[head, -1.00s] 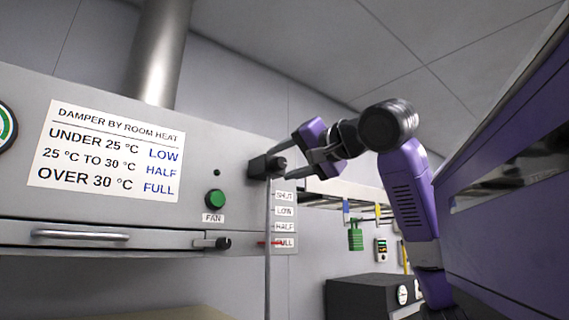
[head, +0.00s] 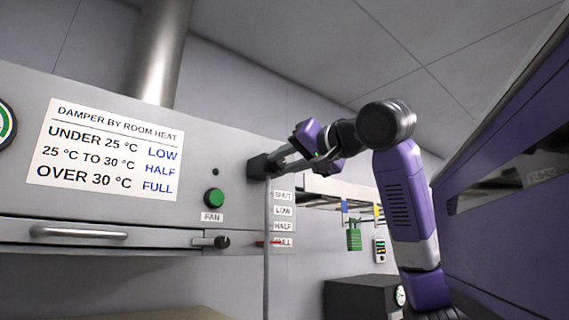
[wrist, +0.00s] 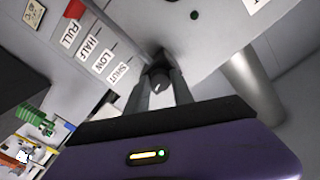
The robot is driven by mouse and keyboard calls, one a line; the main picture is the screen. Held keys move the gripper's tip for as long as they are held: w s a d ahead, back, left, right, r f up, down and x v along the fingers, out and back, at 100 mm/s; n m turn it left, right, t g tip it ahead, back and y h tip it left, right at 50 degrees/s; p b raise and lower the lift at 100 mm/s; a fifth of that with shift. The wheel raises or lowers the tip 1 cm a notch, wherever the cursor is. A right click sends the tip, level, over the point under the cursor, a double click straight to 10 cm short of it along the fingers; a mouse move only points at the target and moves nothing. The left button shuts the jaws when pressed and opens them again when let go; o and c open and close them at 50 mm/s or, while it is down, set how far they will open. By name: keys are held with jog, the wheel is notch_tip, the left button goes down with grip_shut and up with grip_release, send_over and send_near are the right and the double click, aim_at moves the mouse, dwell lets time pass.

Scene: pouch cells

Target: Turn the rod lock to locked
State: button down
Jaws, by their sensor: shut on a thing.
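The rod lock is a dark block with a knob (head: 258,167) on the right end of the grey hood front, at the top of a thin vertical rod (head: 267,240). My gripper (head: 275,164) reaches it from the right and is shut on the knob. In the wrist view the round dark knob (wrist: 161,82) sits between my two fingertips. A red pointer (head: 264,242) on the rod stands at the FULL label, below the SHUT, LOW and HALF labels (head: 283,211). The fingers partly hide the knob, and I cannot read its lock marking.
A damper sign (head: 105,150), a green FAN button (head: 213,197) and a black-knobbed latch (head: 221,242) are on the hood front. My purple body fills the right edge.

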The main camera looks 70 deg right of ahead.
jog(key=n, duration=0.3)
jog(key=shift+f+n+b, duration=0.1)
jog(key=shift+n+b, duration=0.2)
jog(key=shift+n, duration=0.1)
jog(key=n, duration=0.3)
jog(key=shift+n, duration=0.3)
jog(key=n, duration=0.4)
jog(key=shift+n, duration=1.9)
jog(key=c, duration=1.1)
grip_release()
jog(key=shift+s+b, duration=0.15)
jog(key=shift+b, duration=0.15)
jog(key=b+v, duration=0.2)
jog(key=v, duration=0.5)
jog(key=shift+s+a+b, duration=0.25)
jog(key=shift+b, duration=0.15)
